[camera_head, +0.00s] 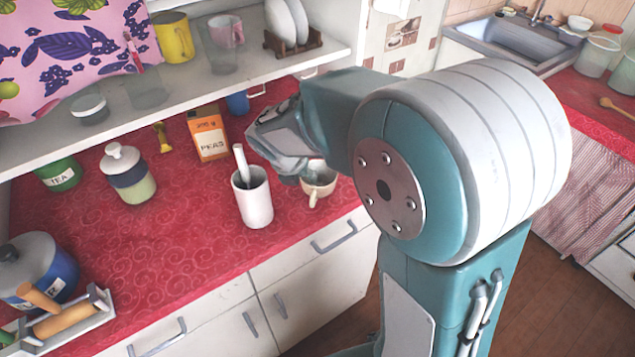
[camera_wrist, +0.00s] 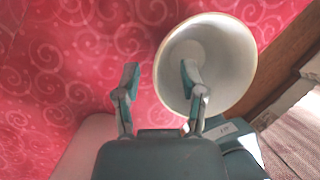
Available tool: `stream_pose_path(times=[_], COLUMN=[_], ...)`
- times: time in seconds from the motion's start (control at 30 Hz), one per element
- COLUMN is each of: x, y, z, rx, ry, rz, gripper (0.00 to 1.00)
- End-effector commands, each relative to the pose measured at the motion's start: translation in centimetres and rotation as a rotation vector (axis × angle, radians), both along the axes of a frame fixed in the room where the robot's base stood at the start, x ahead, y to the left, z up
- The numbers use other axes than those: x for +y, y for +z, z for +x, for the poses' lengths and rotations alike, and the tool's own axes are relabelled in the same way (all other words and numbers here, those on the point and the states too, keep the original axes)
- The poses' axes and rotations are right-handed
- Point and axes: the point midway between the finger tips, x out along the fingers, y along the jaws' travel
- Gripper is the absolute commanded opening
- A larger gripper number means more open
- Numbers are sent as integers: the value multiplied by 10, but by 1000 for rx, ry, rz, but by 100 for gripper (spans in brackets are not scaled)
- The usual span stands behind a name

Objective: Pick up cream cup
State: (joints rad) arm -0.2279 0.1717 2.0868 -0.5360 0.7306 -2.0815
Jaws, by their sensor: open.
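The cream cup (camera_head: 318,190) stands upright on the red counter near its front edge, its handle toward the camera. My gripper (camera_head: 288,150) is just above and to the left of it in the head view and hides part of its rim. In the wrist view the cup (camera_wrist: 225,55) shows its open mouth and empty inside. My gripper (camera_wrist: 159,76) is open and empty. Its right finger overlaps the cup's mouth, and its left finger is over the cloth outside the rim. I cannot tell how deep the right finger reaches.
A white pot (camera_head: 252,200) with a pestle-like stick stands close left of the cup. Behind are an orange PEAS box (camera_head: 208,134) and a blue mug (camera_head: 238,103). A shelf (camera_head: 180,85) overhangs the back.

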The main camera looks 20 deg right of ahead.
Motion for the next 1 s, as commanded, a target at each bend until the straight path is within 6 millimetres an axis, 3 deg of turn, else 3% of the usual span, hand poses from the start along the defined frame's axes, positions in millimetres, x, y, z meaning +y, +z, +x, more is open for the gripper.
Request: stream_pose_path(times=[0.27, 0.3, 0.4, 0.43, 0.83, 1.0], x=[-2, -2, -2, -2, -2, -2], y=[-6, -6, -6, -6, -5, 5], z=[2, 2, 2, 2, 2, 2], rx=[-1, -1, -1, -1, -1, -4], ry=[-1, -1, -1, -1, -1, -2], rz=[1, 1, 1, 1, 1, 1], gripper=[53, 49, 4, 0, 0, 0])
